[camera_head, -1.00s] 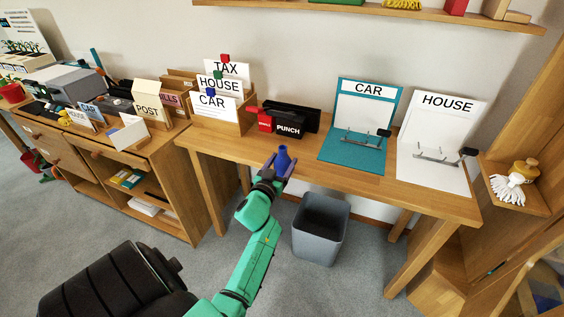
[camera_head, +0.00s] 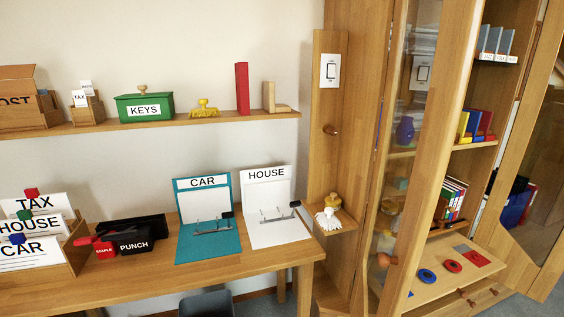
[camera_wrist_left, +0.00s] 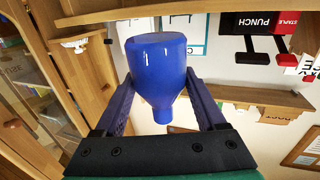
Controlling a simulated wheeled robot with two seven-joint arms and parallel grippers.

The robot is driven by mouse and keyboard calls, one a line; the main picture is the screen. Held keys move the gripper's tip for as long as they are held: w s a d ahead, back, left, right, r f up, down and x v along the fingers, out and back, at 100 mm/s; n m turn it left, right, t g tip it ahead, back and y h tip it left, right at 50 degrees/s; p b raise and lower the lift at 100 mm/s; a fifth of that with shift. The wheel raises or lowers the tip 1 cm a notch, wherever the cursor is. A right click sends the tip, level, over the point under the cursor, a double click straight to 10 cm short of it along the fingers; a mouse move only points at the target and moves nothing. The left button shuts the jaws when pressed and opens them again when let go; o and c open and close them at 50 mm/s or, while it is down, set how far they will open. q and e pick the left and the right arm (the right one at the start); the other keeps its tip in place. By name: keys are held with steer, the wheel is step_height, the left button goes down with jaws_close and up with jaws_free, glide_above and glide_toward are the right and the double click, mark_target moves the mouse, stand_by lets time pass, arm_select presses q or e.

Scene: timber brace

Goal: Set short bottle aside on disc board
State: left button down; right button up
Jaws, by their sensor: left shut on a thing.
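A blue bottle (camera_wrist_left: 157,62) with a wide body and a narrow neck is between the two fingers of my left gripper (camera_wrist_left: 158,105) in the left wrist view. The gripper is shut on it. The head view does not show this gripper. A pale wooden board (camera_head: 410,294) lies in the cabinet at the right of the head view. On it are a blue disc (camera_head: 427,275), a red disc (camera_head: 452,266) and a red square patch (camera_head: 475,257). Another blue bottle-like object (camera_head: 405,130) shows through the cabinet glass. My right gripper is not in view.
A glass cabinet door (camera_head: 412,100) stands at the left of the board. A desk (camera_head: 150,276) carries the CAR stand (camera_head: 207,243), HOUSE stand (camera_head: 268,232) and black punch box (camera_head: 135,240). A wall shelf (camera_head: 200,119) runs above it.

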arm_select(q)
steer(key=s+d+r+p, duration=0.1)
steer(key=s+d+r, duration=0.1)
steer(key=s+d, duration=0.3)
steer(key=shift+s+d, duration=0.15)
steer(key=shift+s, duration=0.4)
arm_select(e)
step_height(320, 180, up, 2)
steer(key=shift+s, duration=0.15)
